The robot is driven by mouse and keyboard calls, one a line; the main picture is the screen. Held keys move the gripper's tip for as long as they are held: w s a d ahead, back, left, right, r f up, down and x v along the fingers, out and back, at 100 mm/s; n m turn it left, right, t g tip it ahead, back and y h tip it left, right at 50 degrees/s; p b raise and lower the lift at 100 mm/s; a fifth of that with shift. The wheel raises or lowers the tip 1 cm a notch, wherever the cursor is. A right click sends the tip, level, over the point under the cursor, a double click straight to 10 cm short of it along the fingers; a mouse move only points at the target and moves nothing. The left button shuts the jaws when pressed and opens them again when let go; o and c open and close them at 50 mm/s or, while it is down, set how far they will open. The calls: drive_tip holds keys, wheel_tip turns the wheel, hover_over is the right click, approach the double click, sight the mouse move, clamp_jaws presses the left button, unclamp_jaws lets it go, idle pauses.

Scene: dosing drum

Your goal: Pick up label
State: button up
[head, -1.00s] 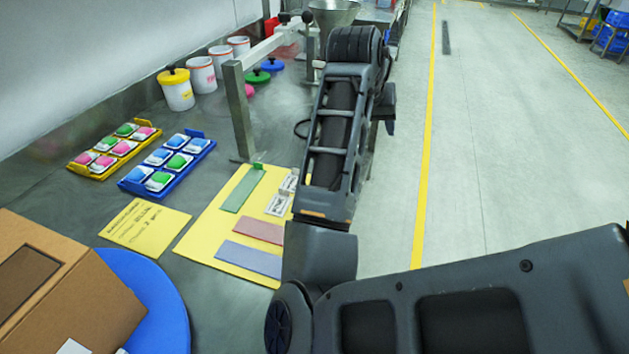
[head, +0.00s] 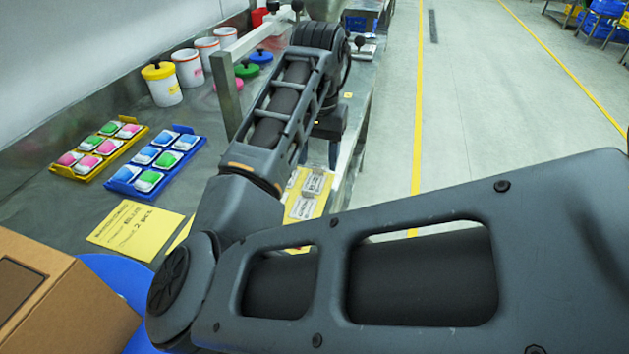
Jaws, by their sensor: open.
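White printed labels lie on the yellow mat (head: 293,249) at the bench's right side: one label (head: 314,183) is farther back, another label (head: 302,208) nearer. My arm crosses in front and hides most of the mat. My gripper (head: 320,153) hangs down at the far end of the arm, just beyond the labels in the picture. It is open, small and partly hidden by my forearm. I see nothing held in it, and its height above the mat cannot be told.
A yellow tray (head: 57,170) and a blue tray (head: 186,128) hold colored blocks. A metal post (head: 227,93) stands close to my forearm. A cardboard box (head: 75,300) is at front left.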

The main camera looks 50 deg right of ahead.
drive_tip(key=shift+f, duration=1.15)
drive_tip(key=c, duration=0.9)
